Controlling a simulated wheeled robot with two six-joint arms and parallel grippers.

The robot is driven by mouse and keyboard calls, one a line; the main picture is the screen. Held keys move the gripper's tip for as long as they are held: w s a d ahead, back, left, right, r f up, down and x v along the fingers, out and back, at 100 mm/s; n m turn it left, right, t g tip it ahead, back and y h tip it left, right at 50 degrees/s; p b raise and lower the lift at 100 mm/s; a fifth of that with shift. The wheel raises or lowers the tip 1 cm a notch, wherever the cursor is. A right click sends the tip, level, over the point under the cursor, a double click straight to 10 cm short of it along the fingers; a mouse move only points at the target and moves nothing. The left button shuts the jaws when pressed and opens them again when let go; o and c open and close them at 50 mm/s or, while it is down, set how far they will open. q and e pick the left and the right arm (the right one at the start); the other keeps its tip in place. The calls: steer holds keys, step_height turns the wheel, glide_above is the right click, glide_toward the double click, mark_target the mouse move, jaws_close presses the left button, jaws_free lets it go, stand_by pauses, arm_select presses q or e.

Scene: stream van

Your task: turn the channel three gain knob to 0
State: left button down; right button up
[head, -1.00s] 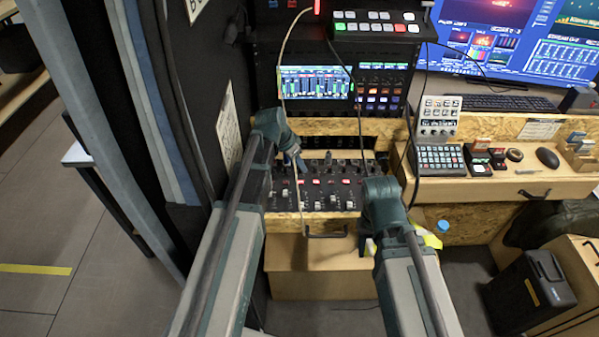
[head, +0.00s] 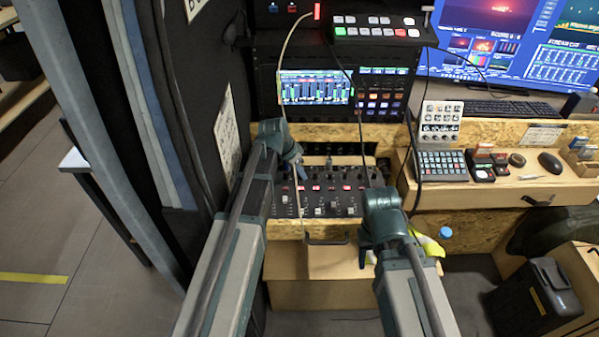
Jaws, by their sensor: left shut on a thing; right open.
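The black mixer (head: 330,198) lies in the wooden bay below the screens, with rows of small knobs along its top and light fader caps lower down. My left gripper (head: 299,172) reaches over the mixer's upper left part and is shut on a small knob there. The fingers and wrist hide that knob, so I cannot read its setting or tell its channel. My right gripper (head: 366,252) is open, low in front of the mixer's right front corner, apart from the knobs; its fingers are hard to see.
A thin cable (head: 284,70) hangs down past my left gripper over the mixer. A darker cable (head: 361,125) runs down to the mixer's right side. The black wall panel (head: 200,130) stands close to my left arm. A desk with a keypad (head: 442,163) is at the right.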

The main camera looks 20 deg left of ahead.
arm_select(q)
steer(key=n+y, duration=0.1)
steer(key=n, duration=0.3)
steer(key=shift+s+d+t, duration=0.1)
steer(key=shift+d+t, duration=0.05)
steer(key=shift+t, duration=0.15)
steer(key=n+y, duration=0.2)
steer(key=n, duration=0.2)
steer(key=shift+n, duration=0.3)
steer(key=n+y, duration=0.2)
steer(key=n, duration=0.2)
steer(key=shift+d, duration=0.15)
steer(key=n+g, duration=0.1)
steer(key=n, duration=0.1)
steer(key=n+y, duration=0.1)
steer(key=n, duration=0.2)
steer(key=shift+g, duration=0.4)
steer(key=shift+n, duration=0.3)
steer(key=c, duration=0.8)
jaws_free()
